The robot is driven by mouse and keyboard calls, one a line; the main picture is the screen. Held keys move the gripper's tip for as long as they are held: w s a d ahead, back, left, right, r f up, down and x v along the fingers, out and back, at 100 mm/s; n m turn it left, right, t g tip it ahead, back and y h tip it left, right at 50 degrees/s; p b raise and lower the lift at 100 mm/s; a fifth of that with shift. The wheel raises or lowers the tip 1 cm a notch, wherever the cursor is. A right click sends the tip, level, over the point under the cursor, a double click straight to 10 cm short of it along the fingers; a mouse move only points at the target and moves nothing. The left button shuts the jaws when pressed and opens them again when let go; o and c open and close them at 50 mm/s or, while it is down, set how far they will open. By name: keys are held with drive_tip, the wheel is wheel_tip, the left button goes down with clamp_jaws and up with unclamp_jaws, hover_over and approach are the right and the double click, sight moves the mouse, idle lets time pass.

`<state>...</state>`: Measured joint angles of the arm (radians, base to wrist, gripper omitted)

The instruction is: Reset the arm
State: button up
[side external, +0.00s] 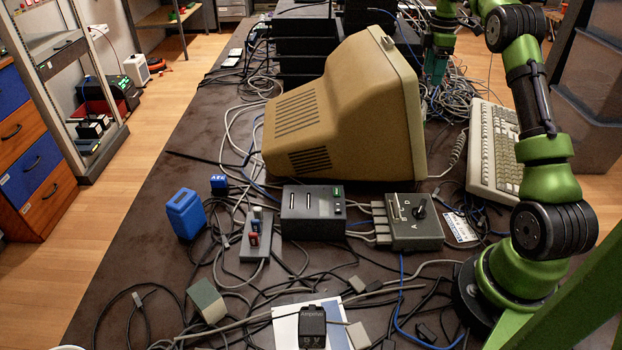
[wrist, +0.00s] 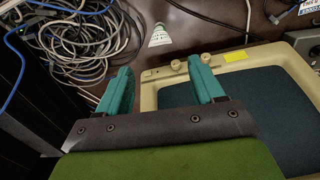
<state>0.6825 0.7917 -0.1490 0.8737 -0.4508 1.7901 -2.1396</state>
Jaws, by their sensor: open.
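My gripper (wrist: 161,88) has two teal fingers, spread apart with nothing between them in the wrist view. It is above the edge of the beige CRT monitor (wrist: 151,100), with the monitor's dark screen to the right. In the side view, my green arm rises from its base at the lower right. My gripper also shows at the top (side external: 436,66), behind the monitor (side external: 340,105), pointing down. The monitor hides part of what lies below the gripper.
Tangled cables (wrist: 75,42) cover much of the table (side external: 150,190). A keyboard (side external: 492,150) stands between monitor and arm. A grey switch box (side external: 414,236), a black device (side external: 312,212) and a blue container (side external: 186,214) sit in front.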

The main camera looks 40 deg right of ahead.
drive_tip(key=w+a+r+m+t+h, duration=0.1)
drive_tip(key=w+a+r+m+t, duration=0.15)
drive_tip(key=a+r, duration=0.6)
drive_tip(key=s+a+r+m+t+h, duration=0.1)
drive_tip(key=s+a+r+m+t, duration=0.25)
drive_tip(key=a+r, duration=0.6)
drive_tip(key=s+a+r+m+t, duration=0.2)
drive_tip(key=a+r+m+t, duration=0.15)
drive_tip(key=a+r, duration=0.6)
drive_tip(key=s+a+f+m+y, duration=0.1)
drive_tip(key=s+a+f, duration=0.3)
drive_tip(key=f, duration=0.3)
drive_tip(key=s+a+f+m+g+y, duration=0.1)
drive_tip(key=s+a+f, duration=0.4)
drive_tip(key=f, duration=0.2)
drive_tip(key=s+a+f+m+g+y, duration=0.1)
drive_tip(key=s+a+f+y, duration=0.1)
drive_tip(key=s+a+f, duration=0.2)
wheel_tip(320, 180, down, 3)
drive_tip(key=shift+s+a+f, duration=0.15)
drive_tip(key=shift+s, duration=0.2)
drive_tip(key=shift+m, duration=0.25)
